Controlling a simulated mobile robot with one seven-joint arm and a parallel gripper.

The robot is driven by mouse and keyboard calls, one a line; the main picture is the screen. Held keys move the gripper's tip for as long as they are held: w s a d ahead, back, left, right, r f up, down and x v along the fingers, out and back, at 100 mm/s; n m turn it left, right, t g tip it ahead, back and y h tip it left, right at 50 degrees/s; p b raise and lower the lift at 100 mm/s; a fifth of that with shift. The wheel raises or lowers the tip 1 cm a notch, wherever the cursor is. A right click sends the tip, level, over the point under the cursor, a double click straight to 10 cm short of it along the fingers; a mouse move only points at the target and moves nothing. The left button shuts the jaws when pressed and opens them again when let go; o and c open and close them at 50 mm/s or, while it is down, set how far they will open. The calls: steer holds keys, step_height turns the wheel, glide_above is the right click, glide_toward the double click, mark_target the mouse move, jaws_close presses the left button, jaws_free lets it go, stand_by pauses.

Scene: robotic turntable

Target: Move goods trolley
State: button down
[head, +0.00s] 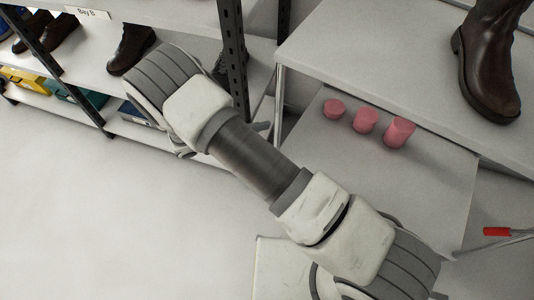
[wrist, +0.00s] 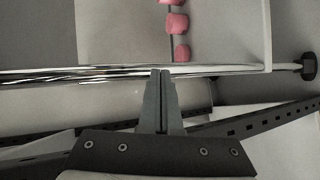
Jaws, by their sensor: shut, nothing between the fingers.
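The goods trolley (head: 360,60) stands at the right in the head view, with a pale upper shelf and a lower shelf (head: 435,185). A brown boot (head: 490,60) stands on the upper shelf. Three pink cylinders (head: 366,120) stand in a row on the lower shelf. In the wrist view, pink pieces (wrist: 177,23) show at the top, and a chrome bar (wrist: 90,73) runs across the picture. My gripper (wrist: 161,73) is shut and empty, its fingertips overlapping the bar; whether they touch it I cannot tell. My arm crosses the head view, and the fingers cannot be made out there.
A dark-framed shelf rack (head: 232,60) with boots and coloured boxes (head: 25,80) stands behind, at the upper left, close to the trolley. A red-ended metal rod (head: 497,231) shows at the right. The pale floor (head: 90,210) at the lower left is clear.

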steer(key=s+a+f+n+t+y, duration=0.2)
steer(key=s+f+n+t+y, duration=0.1)
steer(key=f, duration=0.4)
steer(key=s+a+f+n+t+y+p, duration=0.1)
steer(key=s+f+n+t+y, duration=0.2)
steer(key=f, duration=0.4)
steer(key=s+a+f+n+t+y, duration=0.2)
steer(key=f+n+t, duration=0.15)
steer(key=f, duration=0.25)
steer(key=w+d+b, duration=0.2)
steer(key=w+d, duration=0.4)
steer(key=w, duration=0.4)
steer(key=shift+d+f+m, duration=0.25)
steer(key=shift+d+m, duration=0.1)
steer(key=shift+m, duration=0.1)
steer(key=shift+d, duration=0.1)
